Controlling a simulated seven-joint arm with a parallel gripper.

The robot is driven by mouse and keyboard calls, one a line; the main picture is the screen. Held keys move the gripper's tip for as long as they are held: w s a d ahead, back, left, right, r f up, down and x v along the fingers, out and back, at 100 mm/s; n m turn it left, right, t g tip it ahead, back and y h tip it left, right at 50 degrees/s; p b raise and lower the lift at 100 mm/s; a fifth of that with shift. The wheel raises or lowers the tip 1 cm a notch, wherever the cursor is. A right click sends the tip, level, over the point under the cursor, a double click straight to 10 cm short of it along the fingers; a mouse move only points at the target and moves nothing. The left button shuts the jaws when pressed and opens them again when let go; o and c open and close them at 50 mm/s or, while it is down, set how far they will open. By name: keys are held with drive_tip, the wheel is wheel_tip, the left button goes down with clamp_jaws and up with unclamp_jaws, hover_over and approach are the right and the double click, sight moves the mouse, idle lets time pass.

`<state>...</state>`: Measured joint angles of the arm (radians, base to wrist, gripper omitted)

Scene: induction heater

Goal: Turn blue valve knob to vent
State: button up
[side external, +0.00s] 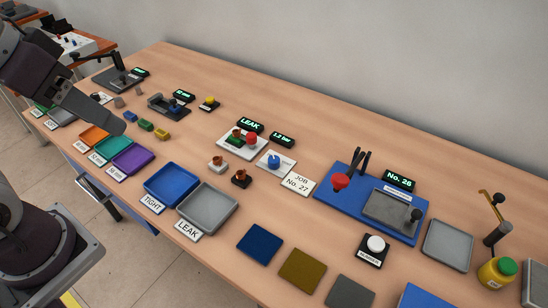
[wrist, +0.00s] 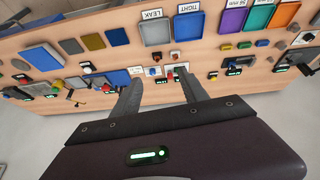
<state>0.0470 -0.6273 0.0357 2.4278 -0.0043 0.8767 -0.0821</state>
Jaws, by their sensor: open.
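The blue valve knob (side external: 273,160) sits on a white plate (side external: 288,164) near the middle of the table. Its pointing direction is too small to read. The knob shows small in the wrist view (wrist: 153,71), between my fingers in the picture but well beyond them. My gripper (wrist: 160,79) is open and empty, apart from the knob. In the side view my arm is at the left edge; its fingers cannot be made out clearly there.
Beside the knob stand a fixture (side external: 242,141) with red and green parts, a LEAK display (side external: 250,124) and a 1.2 bar display (side external: 282,139). A JOB No. 27 card (side external: 298,183) lies to the right. Blue TIGHT (side external: 172,185) and grey LEAK (side external: 208,208) trays lie in front.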

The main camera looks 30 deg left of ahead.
drive_tip(key=w+d+f+n+g, duration=0.1)
drive_tip(key=w+d+n, duration=0.15)
drive_tip(key=w, duration=0.85)
drive_tip(key=n+g+y, duration=0.1)
drive_tip(key=n+y, duration=0.2)
drive_tip(key=n, duration=0.3)
hover_over(274, 159)
drive_tip(key=s+d, duration=0.2)
drive_tip(key=s, duration=0.1)
wheel_tip(274, 159, down, 24)
drive_tip(key=shift+y, duration=0.3)
drive_tip(key=x, duration=0.8)
drive_tip(key=shift+w+d, duration=0.15)
drive_tip(key=shift+d, duration=0.1)
clamp_jaws()
